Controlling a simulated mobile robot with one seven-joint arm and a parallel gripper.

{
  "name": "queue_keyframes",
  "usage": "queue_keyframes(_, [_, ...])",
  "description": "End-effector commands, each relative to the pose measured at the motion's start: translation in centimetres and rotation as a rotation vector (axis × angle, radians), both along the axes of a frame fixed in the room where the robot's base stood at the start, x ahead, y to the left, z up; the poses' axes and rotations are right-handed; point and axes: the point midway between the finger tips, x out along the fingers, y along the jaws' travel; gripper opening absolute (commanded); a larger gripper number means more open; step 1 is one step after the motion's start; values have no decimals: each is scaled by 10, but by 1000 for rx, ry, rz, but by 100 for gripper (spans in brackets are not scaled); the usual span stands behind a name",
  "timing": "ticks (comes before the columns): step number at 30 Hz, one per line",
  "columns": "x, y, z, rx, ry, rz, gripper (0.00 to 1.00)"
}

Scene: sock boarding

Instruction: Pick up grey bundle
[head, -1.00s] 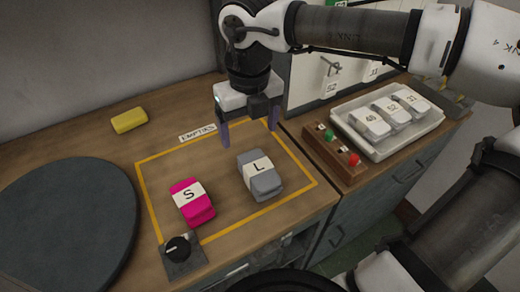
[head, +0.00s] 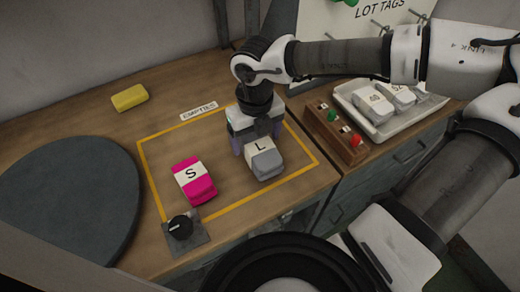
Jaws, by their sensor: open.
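The grey bundle (head: 266,164), with a white band marked L, lies inside the yellow outlined area on the wooden counter. My gripper (head: 256,146) is low over its far end, pointing down, with its fingers apart. One finger shows at the bundle's left side and the other near its right side. The far end of the bundle is hidden by the gripper. I cannot tell whether the fingers touch it.
A pink bundle (head: 194,180) marked S lies to the left in the same area. A dark knob (head: 180,228) sits at the front edge. A round dark disc (head: 70,215), a yellow block (head: 129,97), a button box (head: 336,131) and a white tray (head: 385,137) stand around.

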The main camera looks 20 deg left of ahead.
Motion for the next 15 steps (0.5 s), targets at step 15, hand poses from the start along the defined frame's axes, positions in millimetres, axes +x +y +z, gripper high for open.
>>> queue_keyframes(15, [-1, -1, -28, 0, 0, 0, 77])
